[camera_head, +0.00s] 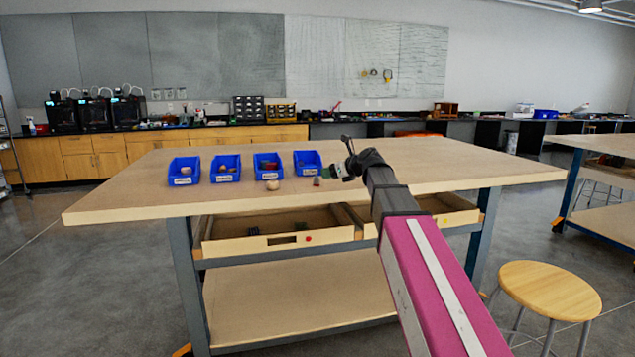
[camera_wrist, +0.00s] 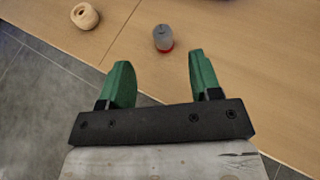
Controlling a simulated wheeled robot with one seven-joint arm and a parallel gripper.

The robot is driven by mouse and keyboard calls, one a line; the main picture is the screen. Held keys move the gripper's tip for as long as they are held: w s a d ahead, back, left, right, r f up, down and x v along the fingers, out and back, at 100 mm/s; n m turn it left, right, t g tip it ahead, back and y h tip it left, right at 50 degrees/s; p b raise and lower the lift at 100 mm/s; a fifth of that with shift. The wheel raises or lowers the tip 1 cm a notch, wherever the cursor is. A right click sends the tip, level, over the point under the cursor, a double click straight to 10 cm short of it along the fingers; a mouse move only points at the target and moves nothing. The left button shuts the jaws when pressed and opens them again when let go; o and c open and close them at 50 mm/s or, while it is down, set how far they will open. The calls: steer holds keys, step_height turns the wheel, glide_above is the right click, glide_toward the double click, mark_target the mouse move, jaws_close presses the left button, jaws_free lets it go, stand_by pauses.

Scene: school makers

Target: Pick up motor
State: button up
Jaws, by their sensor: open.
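The motor (camera_wrist: 163,37) looks like a small grey cylinder with a red base and a short stub on top. It stands on the tabletop in the wrist view, beyond the gap between my fingertips. In the head view a small reddish thing (camera_head: 317,182) near the table's front edge appears to be the same motor. My gripper (camera_wrist: 158,72) has green fingers spread wide with nothing between them. In the head view my gripper (camera_head: 338,170) is just right of the motor, over the table.
A tan round object (camera_wrist: 85,16) with a hole lies left of the motor; it also shows in the head view (camera_head: 272,185). Several blue bins (camera_head: 226,168) stand in a row behind. The wooden table (camera_head: 440,172) is clear to the right. A stool (camera_head: 550,290) stands at right.

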mark_target(317, 176)
steer(key=x, duration=0.9)
steer(key=shift+w, duration=0.1)
steer(key=shift+d, duration=0.1)
steer(key=c, duration=1)
